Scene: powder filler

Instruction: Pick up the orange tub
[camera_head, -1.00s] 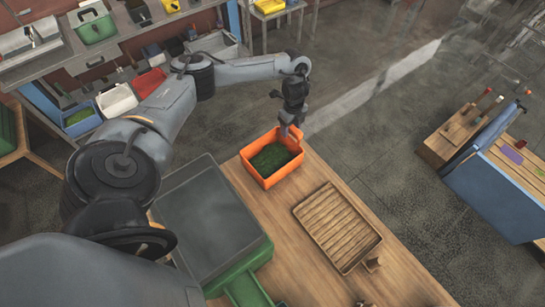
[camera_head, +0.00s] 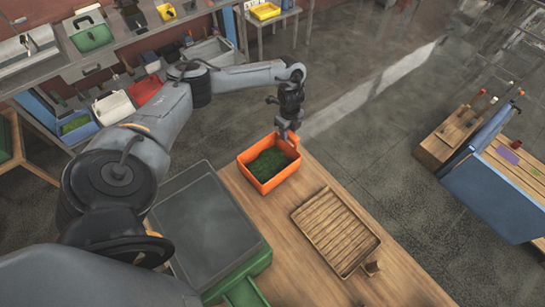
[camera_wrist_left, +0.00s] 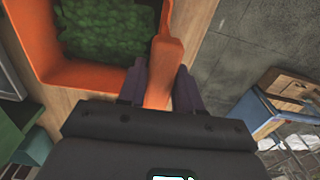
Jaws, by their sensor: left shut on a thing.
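The orange tub (camera_head: 262,181) holds green leafy or granular stuff (camera_head: 269,163) and sits at the far end of the wooden table. My left gripper (camera_head: 287,131) is at the tub's far right side, shut on its raised orange handle or rim. In the left wrist view, the two dark fingers (camera_wrist_left: 160,88) straddle the orange handle, with the tub (camera_wrist_left: 78,75) to the upper left. I cannot tell whether the tub is clear of the tabletop. My right gripper is not in view.
A slatted wooden tray (camera_head: 335,231) lies to the right on the table (camera_head: 300,262). A grey-topped green box (camera_head: 208,230) stands left of the tub. Shelves (camera_head: 130,45) with bins line the back, and a blue-sided bench (camera_head: 490,195) stands at right.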

